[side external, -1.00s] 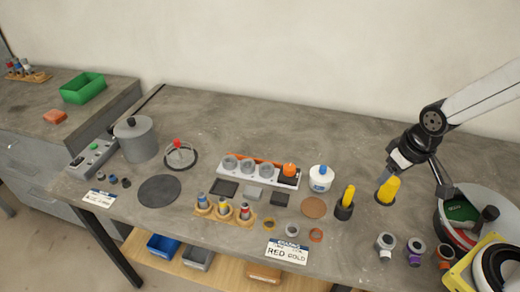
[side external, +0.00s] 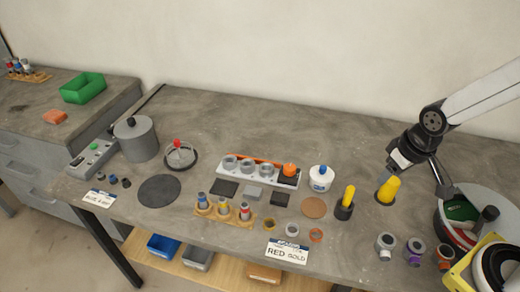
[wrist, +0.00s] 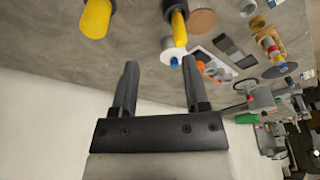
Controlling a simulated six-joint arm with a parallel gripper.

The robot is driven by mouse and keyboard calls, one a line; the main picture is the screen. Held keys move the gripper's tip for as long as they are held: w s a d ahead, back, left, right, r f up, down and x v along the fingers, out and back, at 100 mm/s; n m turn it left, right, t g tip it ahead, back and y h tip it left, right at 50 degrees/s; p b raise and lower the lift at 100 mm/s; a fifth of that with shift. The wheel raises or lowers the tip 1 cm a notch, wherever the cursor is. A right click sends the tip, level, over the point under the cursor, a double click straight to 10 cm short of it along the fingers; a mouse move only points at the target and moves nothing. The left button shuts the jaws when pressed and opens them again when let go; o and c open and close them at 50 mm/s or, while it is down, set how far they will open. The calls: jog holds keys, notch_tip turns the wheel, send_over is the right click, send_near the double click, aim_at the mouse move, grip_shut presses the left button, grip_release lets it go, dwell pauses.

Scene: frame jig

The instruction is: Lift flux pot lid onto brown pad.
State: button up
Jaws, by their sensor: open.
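The flux pot (side external: 321,183) is a small white jar with a blue label, standing upright on the bench right of the middle. Its white lid (side external: 321,170) is on top. The brown pad (side external: 313,207) is a flat round disc just in front of the pot. My gripper (side external: 417,186) is open and empty, above the bench to the right of the pot. In the wrist view the gripper (wrist: 162,64) shows both fingers apart, with the white pot (wrist: 170,55) beyond them and the brown pad (wrist: 202,20) near the top.
Two yellow-handled tools (side external: 347,197) (side external: 389,190) stand in dark holders between the pad and my gripper. A white rack (side external: 258,174) with grey cups and an orange-topped piece is left of the pot.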

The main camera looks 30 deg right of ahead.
jog(key=shift+o, duration=1)
jog(key=n+g, duration=0.2)
jog(key=n, duration=1.2)
send_over(324, 167)
jog(key=f, duration=0.3)
jog(key=s+f, duration=0.1)
jog(key=f, duration=0.1)
jog(key=shift+w+f+n+g, duration=0.3)
jog(key=shift+w+n, duration=0.2)
jog(key=shift+f, duration=1.35)
